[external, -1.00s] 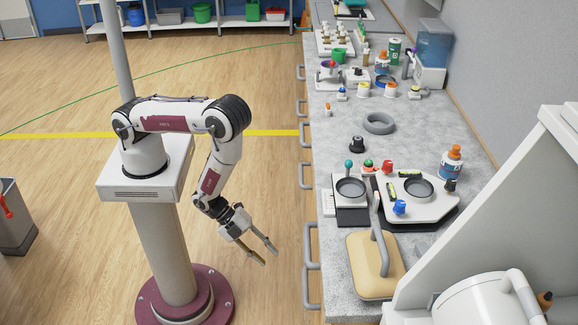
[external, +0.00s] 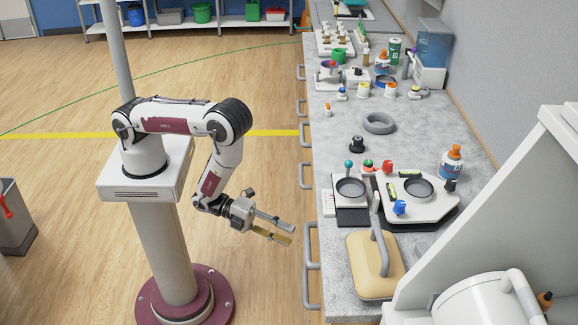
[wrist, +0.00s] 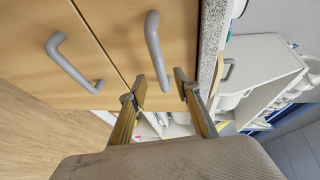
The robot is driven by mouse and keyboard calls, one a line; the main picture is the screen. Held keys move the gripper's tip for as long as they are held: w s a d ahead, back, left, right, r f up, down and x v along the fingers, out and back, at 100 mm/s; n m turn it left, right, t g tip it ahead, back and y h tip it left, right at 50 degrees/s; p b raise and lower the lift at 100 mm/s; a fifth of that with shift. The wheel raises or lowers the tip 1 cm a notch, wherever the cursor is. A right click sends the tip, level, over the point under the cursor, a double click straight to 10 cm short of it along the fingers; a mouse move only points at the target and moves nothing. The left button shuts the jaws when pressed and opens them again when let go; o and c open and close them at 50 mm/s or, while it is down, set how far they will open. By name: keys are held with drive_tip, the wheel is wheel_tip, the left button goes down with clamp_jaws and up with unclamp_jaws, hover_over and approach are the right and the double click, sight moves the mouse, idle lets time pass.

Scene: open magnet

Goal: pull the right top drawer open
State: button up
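The top drawer at the right end of the counter has a grey bar handle (wrist: 153,45), which also shows in the external view (external: 308,243). Its wooden front (wrist: 115,35) is flush with the cabinet in the wrist view. My gripper (external: 291,234) is open and empty, its fingers pointing at the cabinet, a short way left of the handle in the external view. In the wrist view, my fingertips (wrist: 160,86) appear on either side of the handle's near end. They look short of the handle; I cannot tell the exact gap.
A second grey handle (wrist: 72,65) sits on the panel below, also in the external view (external: 312,288). The stone counter edge (wrist: 208,50) is just above the drawer. The floor before the drawers is clear.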

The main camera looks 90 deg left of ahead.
sight(307, 241)
drive_tip(key=shift+w+d, duration=0.1)
drive_tip(key=shift+w, duration=0.1)
drive_tip(key=shift+x, duration=3.7)
drive_tip(key=shift+f, duration=0.1)
clamp_jaws()
